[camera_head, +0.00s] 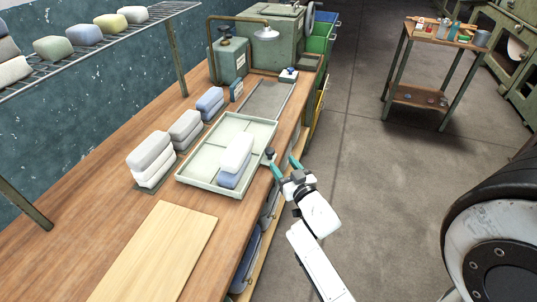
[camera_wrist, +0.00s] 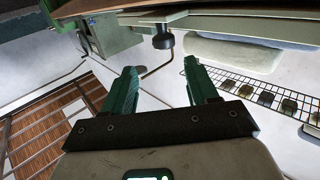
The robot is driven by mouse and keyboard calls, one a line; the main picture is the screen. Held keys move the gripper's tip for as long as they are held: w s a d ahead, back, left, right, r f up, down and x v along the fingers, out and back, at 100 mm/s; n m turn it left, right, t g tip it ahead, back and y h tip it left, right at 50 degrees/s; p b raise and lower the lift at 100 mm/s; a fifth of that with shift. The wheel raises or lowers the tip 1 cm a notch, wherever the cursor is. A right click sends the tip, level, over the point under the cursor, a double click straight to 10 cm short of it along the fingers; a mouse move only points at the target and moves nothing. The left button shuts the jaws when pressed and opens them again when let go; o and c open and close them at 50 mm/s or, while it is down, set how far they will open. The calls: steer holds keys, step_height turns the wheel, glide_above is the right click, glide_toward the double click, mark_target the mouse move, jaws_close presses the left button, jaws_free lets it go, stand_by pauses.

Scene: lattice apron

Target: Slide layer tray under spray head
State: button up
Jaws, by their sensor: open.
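The pale green layer tray (camera_head: 205,163) lies on the wooden bench, with low dividers inside. The spray head (camera_head: 266,33) hangs from a bent pipe at the back, beyond the tray. My gripper (camera_head: 284,164) is open and empty beside the tray's right edge. In the wrist view the knob appears just beyond my gripper's fingertips (camera_wrist: 160,69), between them and apart from them.
A grey flat bed (camera_head: 267,100) lies behind the tray, with a small dark-topped item (camera_head: 288,75) at its far end. White, grey and blue stacks (camera_head: 150,158) line the tray's left side. A bare board (camera_head: 155,255) lies in front. Green machinery (camera_head: 270,40) stands behind.

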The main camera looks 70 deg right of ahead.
mark_target(272, 153)
steer(key=x, duration=0.9)
steer(key=shift+w+a+f, duration=0.15)
steer(key=shift+w+a, duration=0.05)
steer(key=shift+w, duration=0.1)
jaws_close()
stand_by(0.4)
